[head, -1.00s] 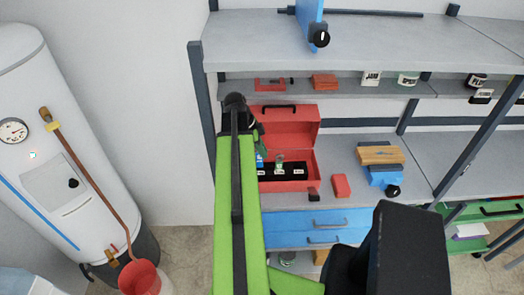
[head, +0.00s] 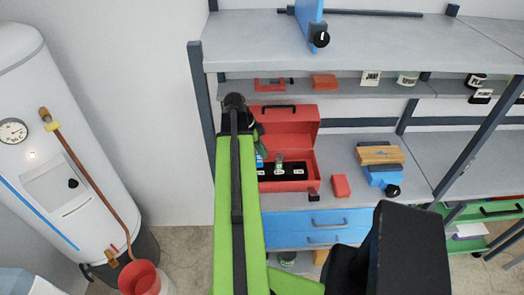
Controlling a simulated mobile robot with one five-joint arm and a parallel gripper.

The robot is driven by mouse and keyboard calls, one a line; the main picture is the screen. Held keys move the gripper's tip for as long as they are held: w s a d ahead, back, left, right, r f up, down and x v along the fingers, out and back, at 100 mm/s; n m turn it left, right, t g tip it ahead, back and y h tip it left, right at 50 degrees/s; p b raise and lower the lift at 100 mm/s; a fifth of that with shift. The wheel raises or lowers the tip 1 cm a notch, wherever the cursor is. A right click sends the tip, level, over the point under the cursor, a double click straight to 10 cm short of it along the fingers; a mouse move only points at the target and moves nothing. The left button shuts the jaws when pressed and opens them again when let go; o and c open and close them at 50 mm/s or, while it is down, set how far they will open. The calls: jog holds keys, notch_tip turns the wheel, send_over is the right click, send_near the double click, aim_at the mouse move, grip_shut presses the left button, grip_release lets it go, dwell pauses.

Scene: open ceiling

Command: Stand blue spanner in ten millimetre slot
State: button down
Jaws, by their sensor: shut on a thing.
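The open red toolbox (head: 291,128) stands on the bench with its lid raised. Its black slotted insert (head: 284,170) carries small white labels, too small to read. A green spanner-like piece (head: 280,160) stands upright in the insert. My gripper (head: 261,151) is at the toolbox's left end, mostly hidden behind my green arm. A small blue piece (head: 259,161), seemingly the blue spanner, shows at my gripper, upright over the left part of the insert. I cannot tell whether its lower end is inside a slot.
A red block (head: 341,186) lies right of the toolbox, and a wooden block on a blue vise-like tool (head: 383,178) is farther right. Blue drawers (head: 318,222) sit below the bench.

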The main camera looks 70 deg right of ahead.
aim_at(262, 160)
jog(key=shift+f, duration=0.15)
jog(key=shift+f+b, duration=0.3)
jog(key=shift+b, duration=0.15)
jog(key=shift+f+b, duration=2.4)
jog(key=c, duration=1.4)
grip_release()
jog(key=shift+r, duration=0.1)
jog(key=shift+o, duration=0.2)
